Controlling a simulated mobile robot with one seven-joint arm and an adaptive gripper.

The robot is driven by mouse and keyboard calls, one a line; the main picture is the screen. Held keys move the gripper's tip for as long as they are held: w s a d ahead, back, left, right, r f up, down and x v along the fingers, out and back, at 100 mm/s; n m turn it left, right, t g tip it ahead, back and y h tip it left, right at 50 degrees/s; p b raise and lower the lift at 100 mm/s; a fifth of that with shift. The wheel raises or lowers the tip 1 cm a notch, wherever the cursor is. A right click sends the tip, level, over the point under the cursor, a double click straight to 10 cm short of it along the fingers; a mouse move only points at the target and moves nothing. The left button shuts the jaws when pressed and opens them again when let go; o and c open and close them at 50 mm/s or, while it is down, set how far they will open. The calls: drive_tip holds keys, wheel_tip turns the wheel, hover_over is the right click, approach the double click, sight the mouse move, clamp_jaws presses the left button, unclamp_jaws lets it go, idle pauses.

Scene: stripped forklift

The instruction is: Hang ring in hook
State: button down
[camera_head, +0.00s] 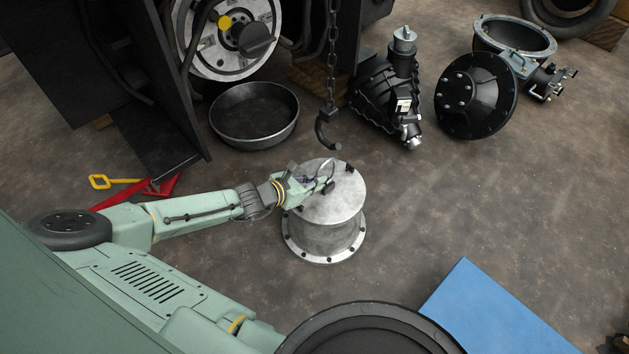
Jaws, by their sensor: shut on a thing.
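A dark hook (328,132) hangs on a chain (332,60) in the upper middle of the head view. Below it a grey metal cylinder (323,240) with a flanged, bolted base stands upright on the floor. A thin ring (328,166) shows as a small arc at the top of the cylinder, partly hidden by my fingers. My gripper (326,183) is shut on the ring, over the cylinder's top and a little below the hook in the picture. The ring and the hook look apart. I cannot tell whether the ring is fixed to the cylinder.
A round black pan (254,115) lies left of the hook. A black gearbox part (386,100) and a black flanged disc (476,97) lie to the right. A red object with a yellow handle (100,182) lies at left. Floor right of the cylinder is clear, up to a blue panel (490,308).

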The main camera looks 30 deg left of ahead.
drive_tip(key=shift+r, duration=0.1)
drive_tip(key=shift+r+p, duration=1.1)
drive_tip(key=shift+r, duration=0.15)
drive_tip(key=shift+d, duration=0.15)
drive_tip(key=s+d+r+p, duration=0.1)
drive_tip(key=s+d+p, duration=0.1)
drive_tip(key=d, duration=0.6)
drive_tip(key=shift+s+r+p, duration=0.3)
drive_tip(key=shift+s+p, duration=0.1)
drive_tip(key=shift+s, duration=0.1)
drive_tip(key=shift+d, duration=0.1)
wheel_tip(320, 180, up, 8)
drive_tip(key=p, duration=0.5)
drive_tip(key=shift+f, duration=0.15)
drive_tip(key=w+a+b, duration=0.1)
drive_tip(key=w+a, duration=0.1)
drive_tip(key=a, duration=0.5)
drive_tip(key=shift+w+a+f+b, duration=0.2)
drive_tip(key=shift+w+b, duration=0.15)
